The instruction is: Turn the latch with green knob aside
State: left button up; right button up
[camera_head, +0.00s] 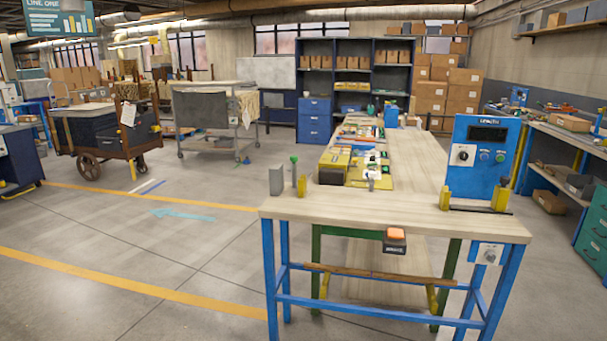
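A small green knob (294,159) stands upright on a thin stem at the left end of the near wooden workbench (400,222). It is close to a grey block (276,180) and a short yellow post (301,186). The knob is small in the picture, and I cannot make out the latch's arm or which way it is turned. Neither of my grippers shows in the head view.
A blue panel (483,158) marked "LENGTH" stands at the bench's right. A box with an orange button (395,235) hangs at the front edge. Yellow fixtures (355,165) sit farther back. The floor left of the bench is mostly clear; carts (105,140) stand beyond.

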aim_at(293, 158)
jog(key=i+l+u, duration=0.15)
jog(key=i+l, duration=0.65)
jog(key=i, duration=0.05)
